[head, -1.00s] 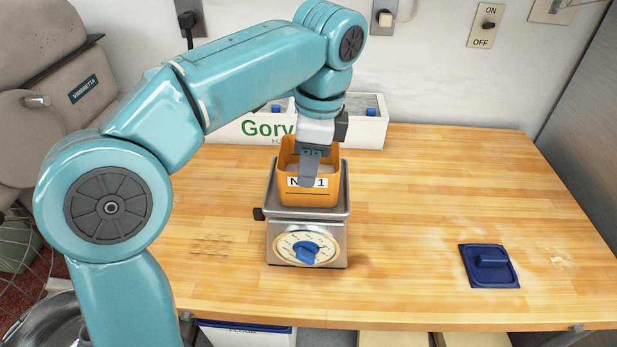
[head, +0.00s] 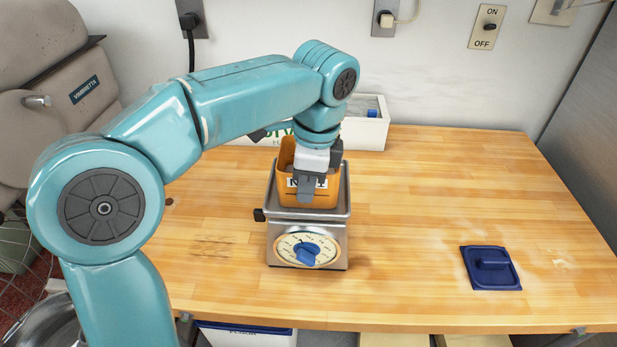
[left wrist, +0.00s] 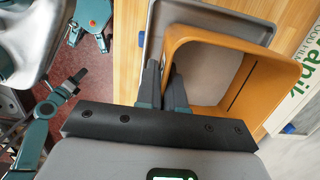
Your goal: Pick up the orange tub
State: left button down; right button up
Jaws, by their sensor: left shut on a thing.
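The orange tub (head: 327,198) is open-topped, with a white label partly hidden by my gripper. It stands in the metal pan of the scale (head: 336,237), which has a round dial with a blue pointer. My left gripper (head: 306,190) comes down on the tub's front side and is shut on its wall. In the left wrist view, the fingers (left wrist: 164,92) straddle the rim of the tub (left wrist: 182,52), one outside and one inside. The tub's inside looks pale grey at the bottom.
A white lettered crate (head: 362,132) stands behind the scale against the wall. A dark blue lid (head: 490,278) lies on the wooden worktop (head: 430,220) at the right. The worktop between scale and lid is clear. A beige machine (head: 45,80) stands at the left.

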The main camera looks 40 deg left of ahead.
pick_arm(q)
jog(key=shift+r, duration=0.1)
jog(key=shift+w+d+r, duration=0.1)
jog(key=shift+r, duration=0.1)
notch_tip(320, 180, up, 11)
jog(key=p, duration=0.3)
jog(key=shift+r, duration=0.15)
notch_tip(320, 180, up, 8)
jog(key=p, duration=0.5)
jog(key=shift+r, duration=0.15)
